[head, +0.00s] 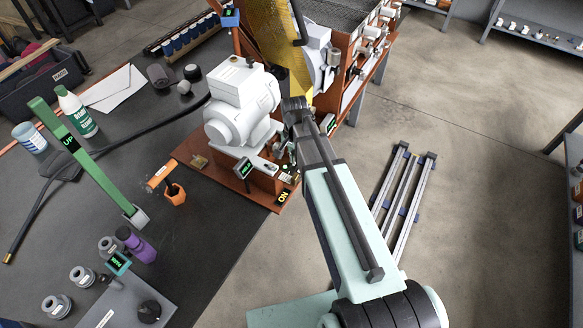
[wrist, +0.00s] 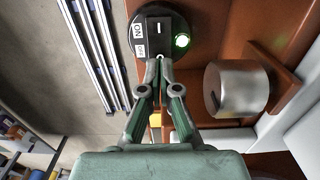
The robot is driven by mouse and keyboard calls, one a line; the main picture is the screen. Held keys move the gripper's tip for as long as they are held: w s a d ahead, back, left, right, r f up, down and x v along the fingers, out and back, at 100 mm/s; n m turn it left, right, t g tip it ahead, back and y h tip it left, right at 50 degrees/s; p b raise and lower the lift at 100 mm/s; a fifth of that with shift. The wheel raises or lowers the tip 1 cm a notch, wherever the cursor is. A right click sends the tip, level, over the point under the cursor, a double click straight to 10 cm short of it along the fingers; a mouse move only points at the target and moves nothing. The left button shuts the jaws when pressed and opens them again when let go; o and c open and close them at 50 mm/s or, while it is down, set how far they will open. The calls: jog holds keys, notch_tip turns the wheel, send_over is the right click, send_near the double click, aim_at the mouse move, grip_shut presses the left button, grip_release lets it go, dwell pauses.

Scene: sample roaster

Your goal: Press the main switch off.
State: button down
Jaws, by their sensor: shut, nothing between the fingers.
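In the head view my gripper (head: 283,153) is at the front of the roaster (head: 236,105), partly hidden by my arm. A sign (head: 283,197) there reads ON.
A metal cylindrical knob (wrist: 236,88) stands close right of my fingers in the wrist view. Metal rails (head: 405,190) lie on the floor to the right.

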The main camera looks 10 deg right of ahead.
jog(key=shift+f+b, duration=0.65)
jog(key=shift+f, duration=0.6)
dwell(0.8)
jog(key=shift+r+p, duration=2.5)
jog(key=shift+r, duration=1.05)
